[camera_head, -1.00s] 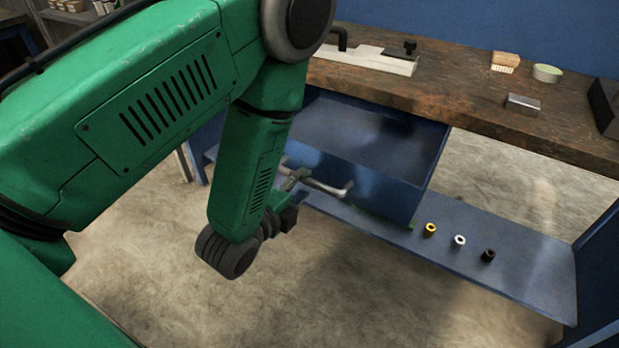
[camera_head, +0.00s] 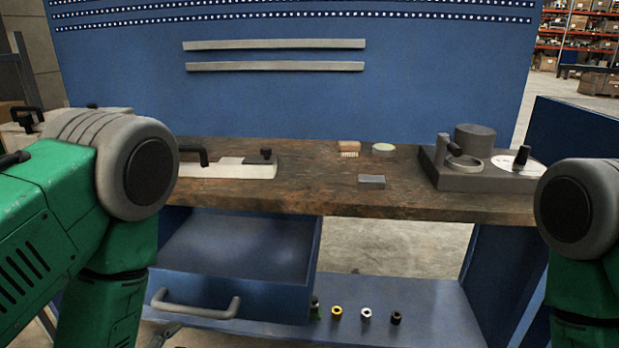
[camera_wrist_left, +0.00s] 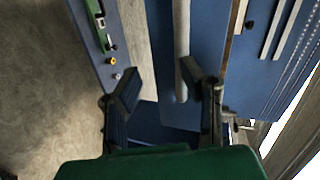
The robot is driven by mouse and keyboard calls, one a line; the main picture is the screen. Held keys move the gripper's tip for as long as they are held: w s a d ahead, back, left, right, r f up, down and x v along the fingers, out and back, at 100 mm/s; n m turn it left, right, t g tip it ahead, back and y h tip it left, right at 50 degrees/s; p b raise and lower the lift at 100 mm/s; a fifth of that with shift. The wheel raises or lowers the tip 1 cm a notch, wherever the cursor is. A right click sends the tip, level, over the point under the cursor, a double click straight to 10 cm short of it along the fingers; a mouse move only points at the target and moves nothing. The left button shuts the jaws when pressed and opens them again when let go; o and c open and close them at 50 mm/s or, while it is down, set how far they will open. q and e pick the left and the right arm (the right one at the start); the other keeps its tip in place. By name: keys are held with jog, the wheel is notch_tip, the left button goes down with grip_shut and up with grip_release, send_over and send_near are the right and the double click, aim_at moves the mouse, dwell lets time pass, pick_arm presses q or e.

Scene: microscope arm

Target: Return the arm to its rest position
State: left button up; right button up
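A grey microscope-like device (camera_head: 472,180) with a jointed arm, a ring and a round column stands at the right of the bench. My left gripper (camera_wrist_left: 168,92) is open and empty in the left wrist view. The grey drawer handle (camera_wrist_left: 182,52) shows between its fingers, apparently beyond them. In the head view, the handle (camera_head: 195,308) is on the open blue drawer (camera_head: 230,285), and only a bit of my left gripper (camera_head: 163,335) shows below it. My right arm (camera_head: 583,230) is at the right edge; its gripper is out of view.
The wooden bench top (camera_head: 310,192) holds a pale block with black handles (camera_head: 228,168), a brush (camera_head: 348,148), a round tin (camera_head: 383,149) and a metal block (camera_head: 371,181). Several small cylinders, including a yellow one (camera_head: 337,312), stand on the lower shelf (camera_head: 430,310).

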pick_arm(q)
jog(key=s+f+n+g+p, duration=0.1)
jog(key=s+f+n+g, duration=0.6)
jog(key=s, duration=0.3)
jog(key=s+a+f+n+g, duration=0.1)
jog(key=s+f+n+g, duration=0.6)
jog(key=s+n, duration=0.2)
jog(key=shift+s+f+p, duration=0.35)
jog(key=shift+s+p, duration=0.05)
jog(key=shift+s, duration=0.75)
